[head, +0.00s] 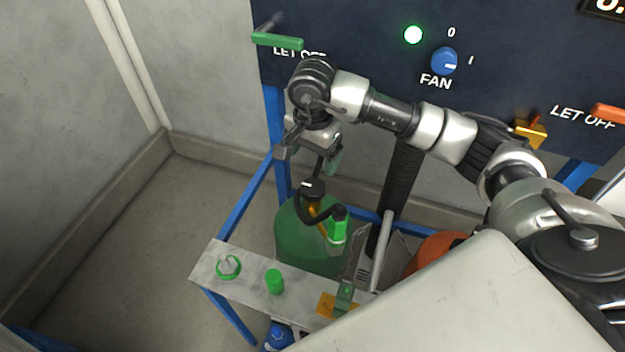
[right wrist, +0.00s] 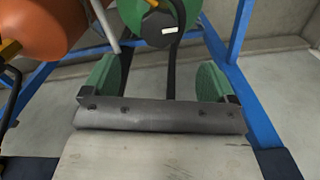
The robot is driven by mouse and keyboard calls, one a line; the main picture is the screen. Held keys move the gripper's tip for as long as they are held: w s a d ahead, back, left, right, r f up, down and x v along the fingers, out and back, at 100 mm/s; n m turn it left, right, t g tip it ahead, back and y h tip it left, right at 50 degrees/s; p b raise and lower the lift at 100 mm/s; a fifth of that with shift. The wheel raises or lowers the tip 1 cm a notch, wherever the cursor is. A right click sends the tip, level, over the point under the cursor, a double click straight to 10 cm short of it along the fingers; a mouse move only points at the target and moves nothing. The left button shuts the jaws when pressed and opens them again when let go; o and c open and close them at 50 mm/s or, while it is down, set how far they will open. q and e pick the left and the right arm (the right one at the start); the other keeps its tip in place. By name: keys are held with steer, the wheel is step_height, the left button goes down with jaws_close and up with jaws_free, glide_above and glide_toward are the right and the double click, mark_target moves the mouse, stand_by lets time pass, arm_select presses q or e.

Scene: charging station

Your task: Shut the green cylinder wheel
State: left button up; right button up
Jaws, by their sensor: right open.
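The green cylinder (head: 300,245) stands inside a blue frame; part of it shows at the top of the right wrist view (right wrist: 189,10). On its top is a black round knob with a white mark (head: 313,189), which appears to be the wheel; it also shows in the right wrist view (right wrist: 160,30). My right gripper (head: 322,160) is open and empty, a little above the knob. In the right wrist view its green-padded fingers (right wrist: 157,80) are wide apart, with the knob beyond them. My left gripper is not in view.
A dark panel (head: 350,30) behind has a blue FAN knob (head: 444,61), a green lever (head: 278,40) and an orange lever (head: 609,113). An orange cylinder (head: 432,250) stands to the right. A grey shelf (head: 250,272) in front carries small green parts. The floor at left is clear.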

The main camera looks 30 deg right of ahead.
mark_target(313, 186)
step_height(313, 186, down, 10)
steer(key=shift+s+r+p, duration=0.1)
steer(key=shift+r+p, duration=0.1)
steer(key=shift+p, duration=0.35)
steer(key=c, duration=0.9)
